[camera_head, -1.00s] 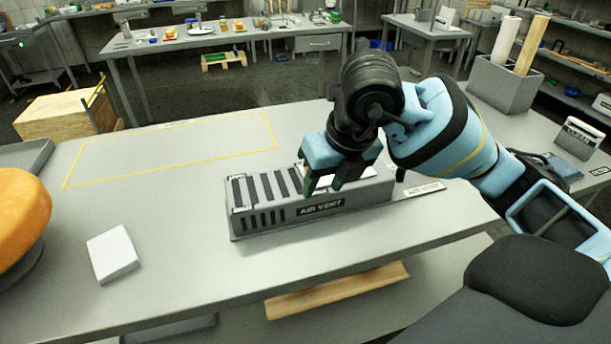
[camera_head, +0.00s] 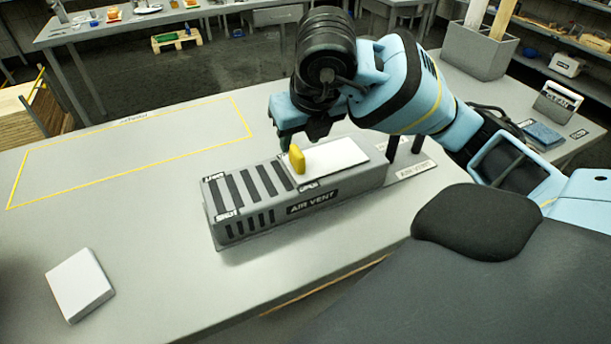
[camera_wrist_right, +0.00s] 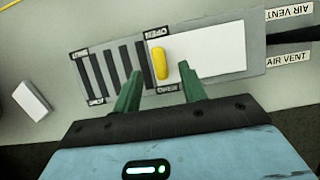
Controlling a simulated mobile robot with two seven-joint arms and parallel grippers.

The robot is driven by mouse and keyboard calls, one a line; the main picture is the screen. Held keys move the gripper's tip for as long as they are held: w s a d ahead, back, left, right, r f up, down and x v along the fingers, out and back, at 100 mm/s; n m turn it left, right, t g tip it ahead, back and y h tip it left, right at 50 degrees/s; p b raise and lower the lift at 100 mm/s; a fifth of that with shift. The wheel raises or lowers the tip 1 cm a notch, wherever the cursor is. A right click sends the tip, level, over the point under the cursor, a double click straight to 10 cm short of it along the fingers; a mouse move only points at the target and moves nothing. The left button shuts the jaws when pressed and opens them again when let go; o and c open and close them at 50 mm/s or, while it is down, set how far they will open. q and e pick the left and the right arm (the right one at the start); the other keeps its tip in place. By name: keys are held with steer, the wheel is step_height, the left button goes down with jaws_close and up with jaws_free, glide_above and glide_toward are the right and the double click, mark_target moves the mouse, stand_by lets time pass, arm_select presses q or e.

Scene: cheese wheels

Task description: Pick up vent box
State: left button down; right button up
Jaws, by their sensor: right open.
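The grey vent box (camera_head: 230,228), labelled AIR VENT, lies on the table with dark slots at its left end. A white panel with a yellow knob (camera_head: 297,158) is on its top right part. My right gripper (camera_head: 305,130) is above and behind the box, close to the knob. In the right wrist view the box (camera_wrist_right: 215,85) runs across the picture. There the right gripper's green fingers (camera_wrist_right: 160,88) are spread apart with the yellow knob between and a little beyond their tips, and nothing is gripped. My left gripper is not in view.
A white block (camera_head: 79,285) lies on the table (camera_head: 150,240) at the left. A yellow outlined area (camera_head: 130,150) at the back left is empty. AIR VENT labels (camera_head: 412,170) are right of the box. A grey bin (camera_head: 478,52) stands at the back right.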

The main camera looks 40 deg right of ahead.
mark_target(296, 150)
steer(key=x, duration=0.5)
steer(key=shift+s+a, duration=0.1)
jaws_close()
steer(key=shift+r, duration=0.1)
stand_by(1.2)
